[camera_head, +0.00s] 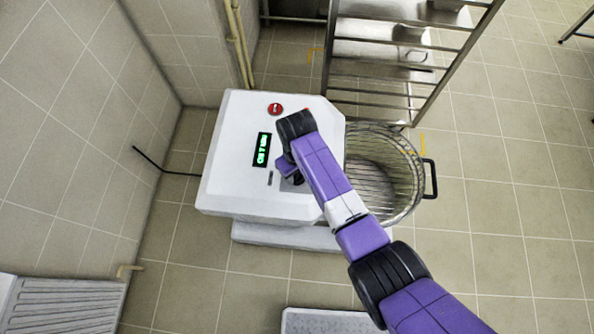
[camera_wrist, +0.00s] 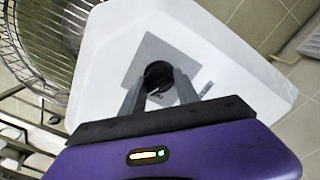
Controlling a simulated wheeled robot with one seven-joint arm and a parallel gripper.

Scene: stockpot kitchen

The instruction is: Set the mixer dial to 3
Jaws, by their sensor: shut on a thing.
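The mixer (camera_head: 235,185) is a white machine with a wire-guarded bowl (camera_head: 390,175) on its right side. Its black round dial (camera_wrist: 158,72) sits on a grey square plate (camera_wrist: 140,62) in the wrist view. My gripper (camera_wrist: 160,82) reaches down to the dial, with one finger on each side, shut on it. In the head view my arm covers most of the dial, so its pointer and setting cannot be read. A lit green display (camera_head: 262,150) is on the mixer's face; its text is too small to read surely.
A red button (camera_head: 275,109) is on the mixer's top face. A steel rack (camera_head: 390,75) stands behind the bowl. Walls are close at the left, and a black cord (camera_head: 165,168) runs from the mixer. Tiled floor (camera_head: 500,190) is clear to the right.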

